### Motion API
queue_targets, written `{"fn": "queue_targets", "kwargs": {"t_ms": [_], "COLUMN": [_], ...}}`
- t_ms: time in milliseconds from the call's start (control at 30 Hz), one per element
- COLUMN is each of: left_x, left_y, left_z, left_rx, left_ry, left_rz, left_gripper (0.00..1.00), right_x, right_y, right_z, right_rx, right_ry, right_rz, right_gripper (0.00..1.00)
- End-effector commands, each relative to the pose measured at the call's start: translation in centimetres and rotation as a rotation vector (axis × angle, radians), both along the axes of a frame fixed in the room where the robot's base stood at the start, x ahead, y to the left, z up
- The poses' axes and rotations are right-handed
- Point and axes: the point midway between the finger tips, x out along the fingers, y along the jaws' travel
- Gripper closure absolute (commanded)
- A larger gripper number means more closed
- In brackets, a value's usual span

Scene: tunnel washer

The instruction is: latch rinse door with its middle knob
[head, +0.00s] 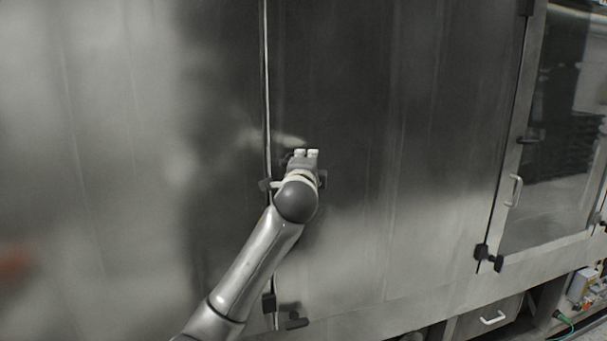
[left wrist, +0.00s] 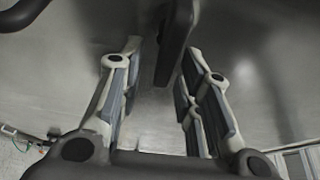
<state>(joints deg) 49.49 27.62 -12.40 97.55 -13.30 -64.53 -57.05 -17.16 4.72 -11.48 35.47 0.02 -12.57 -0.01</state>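A tall steel door panel (head: 400,130) meets its neighbour at a vertical seam. The middle knob, a dark bar, shows in the left wrist view (left wrist: 175,45). In the head view it is largely hidden behind my left gripper (head: 307,154), and dark latch parts (head: 265,185) show beside the gripper. In the left wrist view my left gripper (left wrist: 162,60) is open, its fingers on either side of the bar's lower end. I see a gap on the left of the bar; contact on the right cannot be told. My right gripper is out of view.
A lower dark knob (head: 293,322) and latch block (head: 268,303) sit near the seam's foot. At right is a windowed door (head: 555,130) with a pale handle (head: 515,190) and a dark latch (head: 484,254). A drawer handle (head: 493,319) is below.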

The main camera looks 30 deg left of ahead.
Motion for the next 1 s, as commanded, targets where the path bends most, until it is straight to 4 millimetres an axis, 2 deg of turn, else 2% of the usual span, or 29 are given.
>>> {"fn": "queue_targets", "kwargs": {"t_ms": [400,600,800,1000], "left_x": [-6.0,-8.4,-9.5,-9.6], "left_y": [-3.0,-4.2,-4.7,-4.7], "left_z": [0.0,0.0,0.0,0.0], "left_rx": [0.001,0.0,0.0,0.0], "left_ry": [0.0,0.001,0.001,0.002], "left_rz": [0.0,0.001,0.001,0.002], "left_gripper": [0.68,0.68,0.68,0.68], "right_x": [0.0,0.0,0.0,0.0], "right_y": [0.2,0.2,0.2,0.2], "right_z": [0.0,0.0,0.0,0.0], "right_rx": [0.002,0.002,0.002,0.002], "right_ry": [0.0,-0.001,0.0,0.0], "right_rz": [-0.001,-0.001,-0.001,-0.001], "right_gripper": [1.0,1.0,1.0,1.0]}}
